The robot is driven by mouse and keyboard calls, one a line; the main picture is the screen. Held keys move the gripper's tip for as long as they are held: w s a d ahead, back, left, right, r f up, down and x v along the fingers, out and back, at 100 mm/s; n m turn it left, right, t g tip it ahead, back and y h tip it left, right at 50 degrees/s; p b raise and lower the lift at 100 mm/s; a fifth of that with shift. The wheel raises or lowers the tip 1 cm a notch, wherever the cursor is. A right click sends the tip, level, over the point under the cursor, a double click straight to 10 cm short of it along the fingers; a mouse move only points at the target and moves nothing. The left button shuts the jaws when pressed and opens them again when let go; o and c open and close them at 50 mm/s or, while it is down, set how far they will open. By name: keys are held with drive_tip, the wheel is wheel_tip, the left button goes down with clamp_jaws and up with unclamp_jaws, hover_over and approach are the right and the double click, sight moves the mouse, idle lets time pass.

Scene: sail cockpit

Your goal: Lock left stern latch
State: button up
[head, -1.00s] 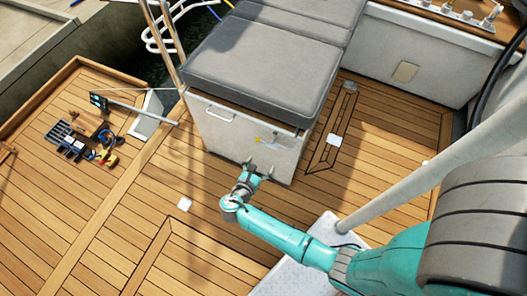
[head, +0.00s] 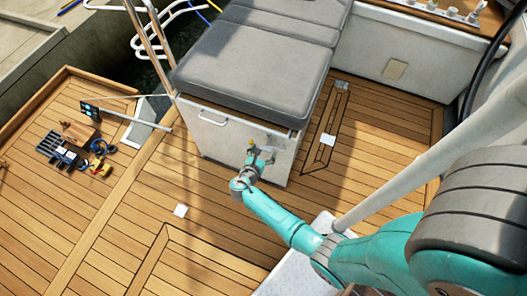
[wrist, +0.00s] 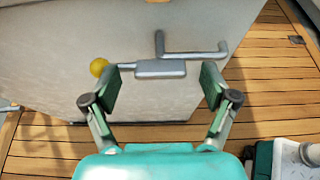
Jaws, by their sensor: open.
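A grey metal latch (wrist: 160,69) with a bent bar and a yellow ball knob (wrist: 99,67) is on the pale front face of the cushioned locker (head: 222,140). The knob is at the latch's left end in the wrist view. My gripper (wrist: 161,77) is open, with one green-padded finger on each side of the latch body. The left fingertip is close to the rod beside the knob; I cannot tell whether it touches. In the head view my gripper (head: 260,156) is at the locker front and mostly hides the latch.
A grey cushion (head: 255,70) tops the locker, and a white handle (head: 212,120) is on its front. A pale pole (head: 400,187) crosses at right. Tools (head: 75,155) lie on the deck at left. The teak deck before the locker is mostly clear.

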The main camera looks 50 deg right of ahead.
clamp_jaws()
idle(0.4)
